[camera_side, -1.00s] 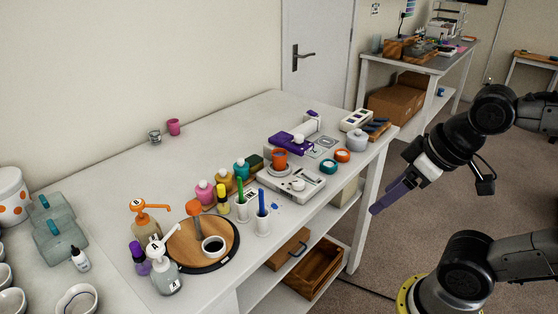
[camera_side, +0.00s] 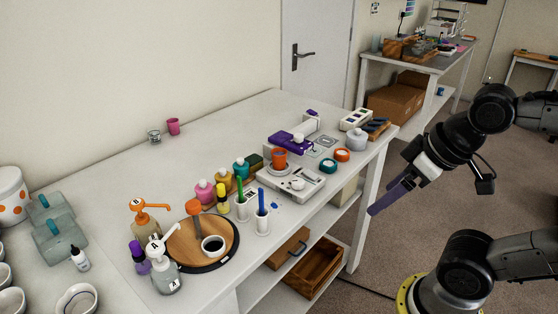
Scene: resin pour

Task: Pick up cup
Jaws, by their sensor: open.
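Several cups are in view, and I cannot tell which one the task means. An orange cup (camera_side: 279,158) stands on the white scale (camera_side: 291,181) near the table's front right. A pink cup (camera_side: 173,127) stands at the back by the wall, beside a small clear glass cup (camera_side: 154,136). A white cup with dark contents (camera_side: 213,245) stands on the round wooden board (camera_side: 233,237). My gripper (camera_side: 374,210), with purple fingers, is open and empty. It hangs off the table's front right edge, apart from every cup.
Pump bottles (camera_side: 163,265) crowd the front left. Pink, yellow and teal bottles (camera_side: 205,192) and holders with green and blue sticks (camera_side: 262,218) stand between board and scale. A purple device (camera_side: 289,141) is behind the scale. The table's back middle (camera_side: 225,130) is clear.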

